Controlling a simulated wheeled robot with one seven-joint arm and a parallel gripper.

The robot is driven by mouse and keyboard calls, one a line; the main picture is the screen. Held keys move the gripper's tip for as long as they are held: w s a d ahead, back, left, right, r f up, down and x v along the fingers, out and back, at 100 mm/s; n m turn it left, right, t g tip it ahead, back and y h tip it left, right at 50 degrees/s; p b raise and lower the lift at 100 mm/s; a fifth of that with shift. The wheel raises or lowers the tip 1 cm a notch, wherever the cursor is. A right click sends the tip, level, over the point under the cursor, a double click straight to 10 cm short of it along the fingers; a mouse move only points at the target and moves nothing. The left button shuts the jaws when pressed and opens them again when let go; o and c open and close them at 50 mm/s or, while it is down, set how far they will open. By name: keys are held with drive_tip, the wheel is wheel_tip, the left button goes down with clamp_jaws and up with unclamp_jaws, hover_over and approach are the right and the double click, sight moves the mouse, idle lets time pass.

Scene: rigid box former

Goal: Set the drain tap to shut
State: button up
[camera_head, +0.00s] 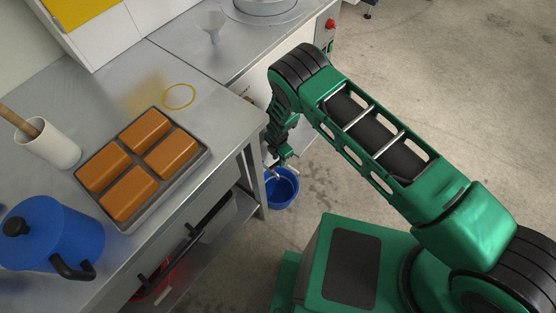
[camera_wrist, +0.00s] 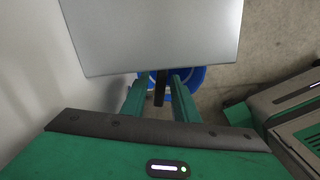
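The drain tap is mostly hidden behind my arm in the camera_head view. In the camera_wrist view a dark upright bar, which looks like the tap's handle (camera_wrist: 160,88), stands between my fingers. My gripper (camera_wrist: 159,88) is open, with one green finger on each side of the bar and a gap visible on both sides. In the camera_head view my gripper (camera_head: 284,160) hangs low beside the counter's end, just above a blue bucket (camera_head: 283,192). The bucket (camera_wrist: 197,78) also shows beyond my fingers in the camera_wrist view. I cannot tell the tap's setting.
A light grey panel (camera_wrist: 150,35) lies close ahead of my fingers. The steel counter (camera_head: 225,115) carries a tray of brown loaves (camera_head: 128,192), a blue pot (camera_head: 50,235) and a white cup (camera_head: 55,150). A funnel (camera_head: 212,25) stands further back. Open floor (camera_head: 450,80) lies right.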

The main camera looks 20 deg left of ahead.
drive_tip(key=shift+s, duration=0.2)
drive_tip(key=shift+r, duration=0.25)
wheel_tip(320, 180, up, 10)
idle(0.4)
drive_tip(key=shift+r, duration=0.1)
